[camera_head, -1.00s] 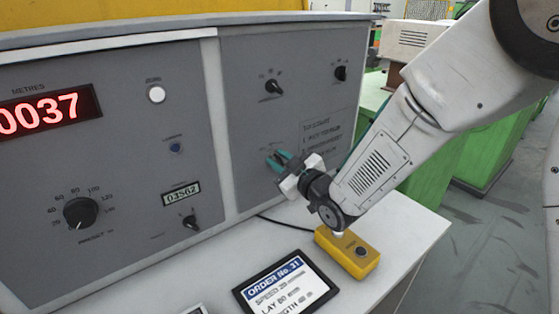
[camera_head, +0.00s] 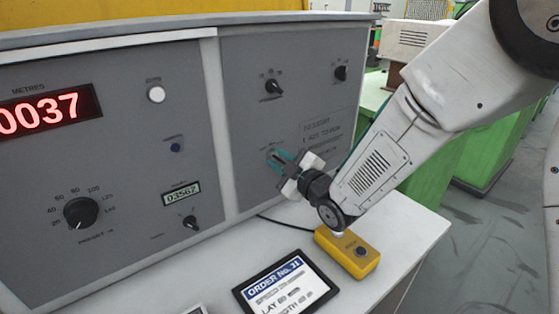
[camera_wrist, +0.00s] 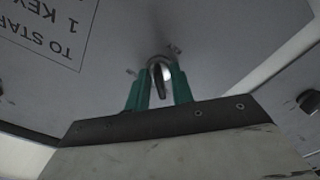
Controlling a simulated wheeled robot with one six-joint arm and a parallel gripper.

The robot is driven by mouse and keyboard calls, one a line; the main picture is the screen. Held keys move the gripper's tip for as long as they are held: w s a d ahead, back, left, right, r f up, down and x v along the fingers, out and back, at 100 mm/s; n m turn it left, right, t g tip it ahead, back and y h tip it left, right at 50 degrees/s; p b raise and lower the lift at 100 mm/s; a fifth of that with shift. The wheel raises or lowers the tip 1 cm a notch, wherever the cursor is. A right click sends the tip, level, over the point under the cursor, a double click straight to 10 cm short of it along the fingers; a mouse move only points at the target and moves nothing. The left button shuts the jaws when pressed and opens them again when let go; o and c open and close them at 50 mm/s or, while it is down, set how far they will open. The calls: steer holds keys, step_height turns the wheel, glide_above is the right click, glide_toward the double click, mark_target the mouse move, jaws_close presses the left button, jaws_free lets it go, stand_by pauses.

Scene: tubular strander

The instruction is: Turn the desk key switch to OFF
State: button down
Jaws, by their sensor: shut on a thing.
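The desk key switch (camera_wrist: 160,72) shows in the wrist view as a round metal barrel with a dark key, on the grey panel. Small marks sit around it, too blurred to read. My gripper (camera_wrist: 159,88) has its two green fingers on either side of the key and is shut on it. In the head view my gripper (camera_head: 279,160) reaches the lower part of the right-hand panel, and its fingers hide the key switch there.
A yellow button box (camera_head: 347,251) stands on the desk below my wrist. An order display (camera_head: 286,285) lies to its left. A black knob (camera_head: 273,86) and another knob (camera_head: 341,73) sit above on the panel. A printed notice (camera_head: 328,132) is right of my gripper.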

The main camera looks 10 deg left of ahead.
steer(key=c, duration=1.6)
jaws_free()
steer(key=shift+o, duration=0.2)
steer(key=v, duration=0.7)
steer(key=shift+s+d, duration=0.2)
steer(key=shift+d, duration=0.1)
